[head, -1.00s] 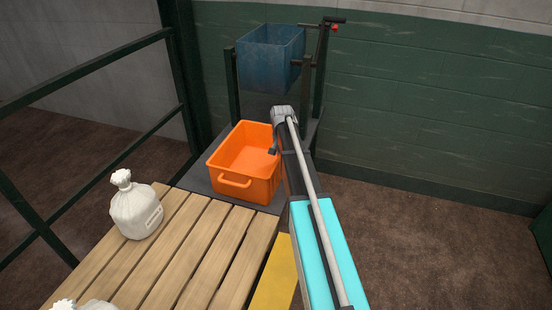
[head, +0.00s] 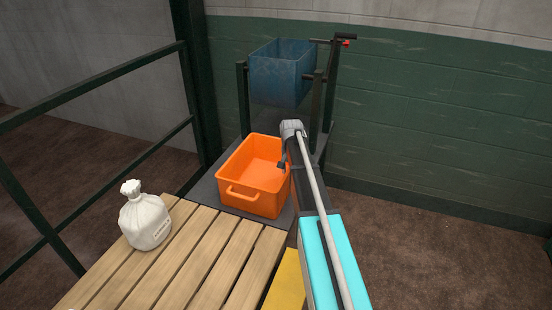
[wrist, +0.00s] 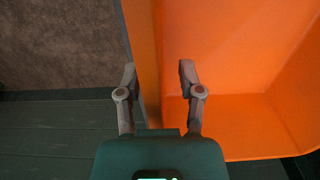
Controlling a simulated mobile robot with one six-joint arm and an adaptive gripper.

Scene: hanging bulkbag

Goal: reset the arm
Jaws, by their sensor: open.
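My arm reaches forward along the right side of the orange bin in the head view. My gripper (head: 283,166) hangs from the arm's far end at the bin's right rim. In the wrist view my gripper (wrist: 158,78) is open and empty, with its two fingers apart. The orange bin's wall (wrist: 145,60) shows between and beyond the fingers, and the right finger is over the bin's inside. I cannot tell whether a finger touches the rim.
The orange bin (head: 255,200) stands empty on a dark platform. A blue tipping container (head: 280,75) hangs on a frame behind it. A white tied sack (head: 145,218) stands on the wooden slats (head: 205,255). A dark railing (head: 95,85) runs along the left.

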